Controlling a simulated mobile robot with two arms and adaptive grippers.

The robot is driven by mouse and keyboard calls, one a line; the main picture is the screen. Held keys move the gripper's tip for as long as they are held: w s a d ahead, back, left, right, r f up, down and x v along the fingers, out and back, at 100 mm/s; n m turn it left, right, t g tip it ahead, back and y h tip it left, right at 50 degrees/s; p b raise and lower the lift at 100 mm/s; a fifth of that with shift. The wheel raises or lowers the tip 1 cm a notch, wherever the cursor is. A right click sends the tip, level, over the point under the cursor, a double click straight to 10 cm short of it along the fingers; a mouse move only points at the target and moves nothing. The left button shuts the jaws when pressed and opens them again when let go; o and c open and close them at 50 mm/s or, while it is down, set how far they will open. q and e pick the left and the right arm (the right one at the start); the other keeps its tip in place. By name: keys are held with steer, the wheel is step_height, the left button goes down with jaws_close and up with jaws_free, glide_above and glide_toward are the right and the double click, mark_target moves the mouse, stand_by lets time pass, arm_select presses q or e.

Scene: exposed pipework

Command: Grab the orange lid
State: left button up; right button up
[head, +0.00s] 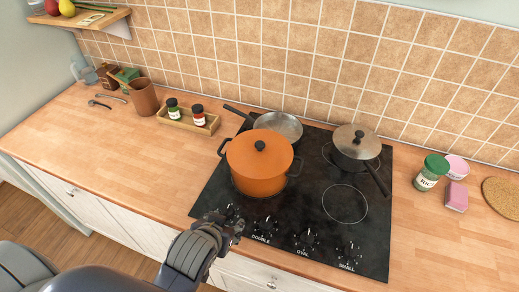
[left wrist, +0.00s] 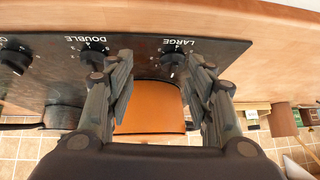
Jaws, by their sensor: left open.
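The orange lid (head: 259,149) with a black knob (head: 260,145) sits on the orange pot (head: 259,181), on the front left part of the black hob. My left gripper (head: 238,222) is at the hob's front edge, in front of the pot and lower than the lid in the head view. In the left wrist view the left gripper (left wrist: 160,75) is open and empty, its two fingers apart. Part of the orange pot (left wrist: 152,108) shows between and beyond the fingers; the knob is not visible there. My right gripper is not in view.
A frying pan (head: 281,125) is behind the pot, and a lidded dark saucepan (head: 355,150) stands to its right. Control knobs (head: 305,239) line the hob's front. A spice tray (head: 187,122) is at left. The counter (head: 120,150) left of the hob is mostly clear.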

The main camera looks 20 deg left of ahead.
arm_select(q)
steer(key=w+d+r+n+t+y, duration=0.1)
steer(key=w+d+r+t, duration=0.15)
steer(key=w+r, duration=0.4)
steer(key=t, duration=0.4)
glide_toward(260, 143)
steer(key=shift+w+a+f+n+p, duration=0.2)
steer(key=shift+w+n+p, duration=0.2)
steer(key=shift+w+p, duration=0.4)
steer(key=shift+w+f, duration=0.25)
steer(key=shift+w, duration=0.15)
steer(key=shift+w+p, duration=0.6)
steer(key=shift+p, duration=0.1)
steer(key=p+x, duration=0.1)
steer(key=x, duration=0.2)
steer(key=shift+f, duration=0.15)
steer(key=shift+w+a+f, duration=0.1)
steer(key=shift+w+f, duration=0.15)
steer(key=shift+w, duration=0.15)
steer(key=shift+s, duration=0.1)
steer(key=shift+c, duration=1.1)
steer(key=shift+r, duration=0.1)
jaws_close()
